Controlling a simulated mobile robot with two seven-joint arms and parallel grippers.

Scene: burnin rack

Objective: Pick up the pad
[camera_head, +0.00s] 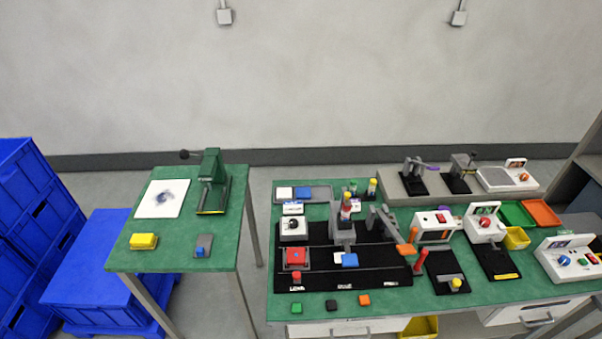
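No object is plainly marked as the pad, and I cannot tell which one it is. On the green-topped left table (187,262), a yellow block (144,241) lies near the front left corner. A small grey piece with a blue block (201,250) lies near the front right. Small green (297,308), black (331,305) and orange (364,300) blocks lie along the front edge of the right bench. Neither of my grippers is in view.
A green press (212,180) stands at the left table's back right. The right bench (432,300) is crowded with fixtures, a black base (315,260) and a yellow bin (516,237). Blue crates (100,265) stand at the left. A floor gap separates the tables.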

